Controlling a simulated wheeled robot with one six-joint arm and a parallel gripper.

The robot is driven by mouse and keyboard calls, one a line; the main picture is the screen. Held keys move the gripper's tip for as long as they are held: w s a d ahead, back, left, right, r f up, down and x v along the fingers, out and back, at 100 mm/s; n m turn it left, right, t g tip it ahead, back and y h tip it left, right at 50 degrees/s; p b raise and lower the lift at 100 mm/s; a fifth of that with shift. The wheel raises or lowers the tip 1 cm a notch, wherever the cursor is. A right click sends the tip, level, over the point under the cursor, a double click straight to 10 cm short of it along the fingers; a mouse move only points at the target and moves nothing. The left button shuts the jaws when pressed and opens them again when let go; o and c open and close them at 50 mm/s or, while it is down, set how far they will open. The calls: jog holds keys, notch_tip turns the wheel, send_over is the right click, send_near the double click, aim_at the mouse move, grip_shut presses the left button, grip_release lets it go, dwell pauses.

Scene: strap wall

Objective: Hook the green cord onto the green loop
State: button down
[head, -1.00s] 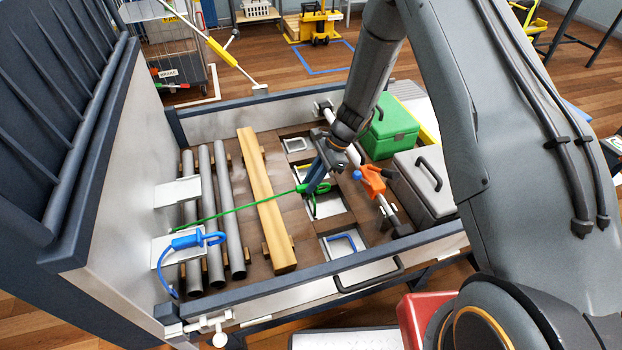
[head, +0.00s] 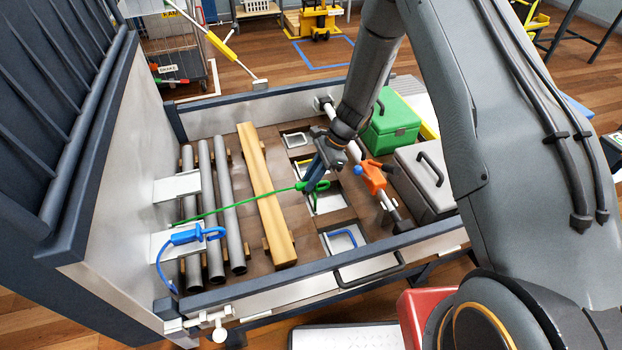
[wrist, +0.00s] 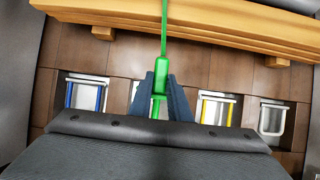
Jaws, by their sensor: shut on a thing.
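The green cord (head: 235,207) runs taut from the left wall of the bed, over the grey pipes and the wooden beam, to my gripper (head: 311,187). My gripper is shut on the green end piece of the cord, and the wrist view shows this end piece (wrist: 162,72) between the fingertips (wrist: 160,86). The fingers stand over the middle recess with a pale plate (head: 330,201). The green loop is mostly hidden behind my fingers and the end piece, so I cannot tell whether the hook touches it.
A blue loop (head: 343,238) lies in the nearer recess, a yellow loop (wrist: 205,108) in the one beyond. The wooden beam (head: 265,195) lies left of my gripper. An orange clamp (head: 373,177) on a bar, a green box (head: 391,124) and a grey case (head: 426,180) stand right.

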aim_at(297, 185)
jog(key=shift+a, duration=0.2)
dwell(0.5)
jog(key=shift+s+a, duration=0.2)
jog(key=shift+a, duration=0.3)
jog(key=shift+s+a, duration=0.15)
jog(key=shift+a, duration=0.35)
jog(key=shift+a, duration=0.25)
jog(key=shift+s+a, duration=0.25)
jog(key=shift+a, duration=0.35)
jog(key=c, duration=1.6)
grip_release()
